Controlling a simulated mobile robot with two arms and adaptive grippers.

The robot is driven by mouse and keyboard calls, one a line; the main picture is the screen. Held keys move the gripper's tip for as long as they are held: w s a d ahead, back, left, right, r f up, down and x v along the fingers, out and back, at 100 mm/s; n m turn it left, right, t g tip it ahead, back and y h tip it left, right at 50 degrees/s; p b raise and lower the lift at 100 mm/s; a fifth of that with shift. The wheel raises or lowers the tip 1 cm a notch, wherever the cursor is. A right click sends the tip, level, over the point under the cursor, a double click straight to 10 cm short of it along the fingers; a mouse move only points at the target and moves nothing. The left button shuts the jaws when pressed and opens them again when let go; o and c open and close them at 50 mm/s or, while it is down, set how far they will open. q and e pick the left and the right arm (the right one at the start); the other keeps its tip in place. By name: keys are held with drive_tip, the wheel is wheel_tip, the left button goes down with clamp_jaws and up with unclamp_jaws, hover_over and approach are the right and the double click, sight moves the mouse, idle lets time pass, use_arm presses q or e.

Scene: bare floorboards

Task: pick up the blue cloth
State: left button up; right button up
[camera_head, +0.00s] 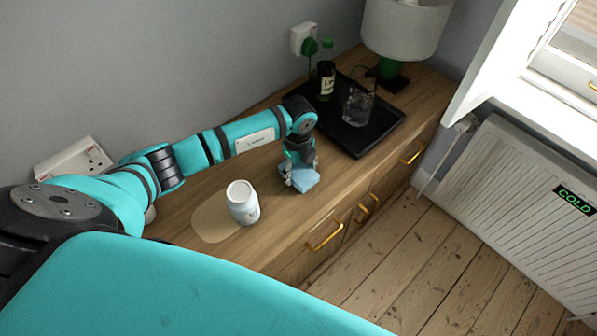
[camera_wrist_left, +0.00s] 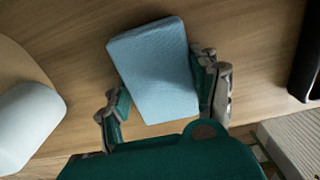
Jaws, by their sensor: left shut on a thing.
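The blue cloth (camera_head: 301,179) is a light blue folded pad on the wooden sideboard, near its front edge. My left gripper (camera_head: 300,181) reaches down onto it from above. In the left wrist view the cloth (camera_wrist_left: 156,72) lies between the two fingers of the left gripper (camera_wrist_left: 166,93), which is shut on it. I cannot tell whether the cloth is clear of the wood. My right gripper is not in view.
A white jar (camera_head: 242,203) stands on a pale round patch left of the cloth. A black tray (camera_head: 356,138) with a bottle (camera_head: 326,72) and a glass (camera_head: 357,106) is to the right. A lamp (camera_head: 405,28) stands behind.

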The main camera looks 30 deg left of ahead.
sight(299, 169)
use_arm(q)
drive_tip(key=shift+c, duration=0.7)
drive_tip(key=shift+r, duration=0.1)
drive_tip(key=shift+r, duration=0.45)
wheel_tip(299, 169, up, 2)
drive_tip(key=shift+w+r+b, duration=0.1)
drive_tip(key=shift+b, duration=0.6)
drive_tip(key=s+d+r+b, duration=0.1)
drive_tip(key=s+d+b, duration=0.2)
drive_tip(key=s+d, duration=0.8)
drive_tip(key=shift+s+r, duration=0.4)
drive_tip(key=shift+s, duration=0.05)
